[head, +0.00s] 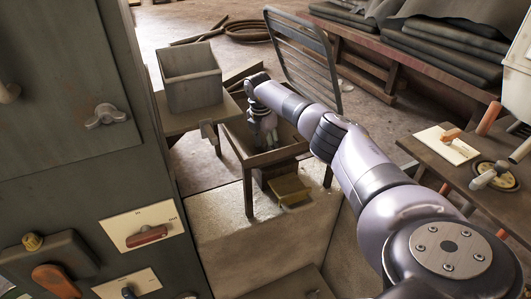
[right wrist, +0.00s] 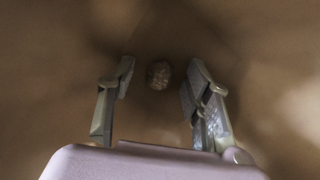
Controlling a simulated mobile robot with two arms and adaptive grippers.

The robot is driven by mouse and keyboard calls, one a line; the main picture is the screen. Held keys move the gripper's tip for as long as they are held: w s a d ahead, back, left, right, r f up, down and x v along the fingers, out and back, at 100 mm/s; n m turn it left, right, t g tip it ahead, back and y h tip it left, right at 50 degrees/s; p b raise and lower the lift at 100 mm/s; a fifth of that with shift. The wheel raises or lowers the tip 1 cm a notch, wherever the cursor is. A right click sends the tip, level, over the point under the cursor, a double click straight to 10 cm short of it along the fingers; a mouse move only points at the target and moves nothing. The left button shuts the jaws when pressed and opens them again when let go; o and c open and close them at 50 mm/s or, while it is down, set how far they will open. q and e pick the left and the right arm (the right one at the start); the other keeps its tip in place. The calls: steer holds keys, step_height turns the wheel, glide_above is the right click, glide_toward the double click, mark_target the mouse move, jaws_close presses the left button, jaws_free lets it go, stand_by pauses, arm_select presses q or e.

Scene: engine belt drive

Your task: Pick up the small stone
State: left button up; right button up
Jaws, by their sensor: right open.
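The small stone (right wrist: 159,75) is a round, rough, dark brown lump on a brown surface in the right wrist view. My right gripper (right wrist: 159,92) is open, with one finger on each side of the stone in the picture. Gaps show between the stone and both fingers, and I cannot tell how far above it the fingertips are. In the head view my right gripper (head: 266,142) points down into a small wooden tray-like table (head: 239,149). The stone does not show in the head view. My left gripper is not in view.
A grey open box (head: 190,80) stands on a bench left of the small table. A slatted metal chair back (head: 303,55) rises behind. A yellowish block (head: 289,189) sits below. A dark cabinet (head: 70,90) fills the left. A wooden table (head: 459,170) holds parts at right.

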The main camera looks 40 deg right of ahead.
steer(key=shift+r, duration=0.1)
steer(key=shift+c, duration=0.3)
jaws_close()
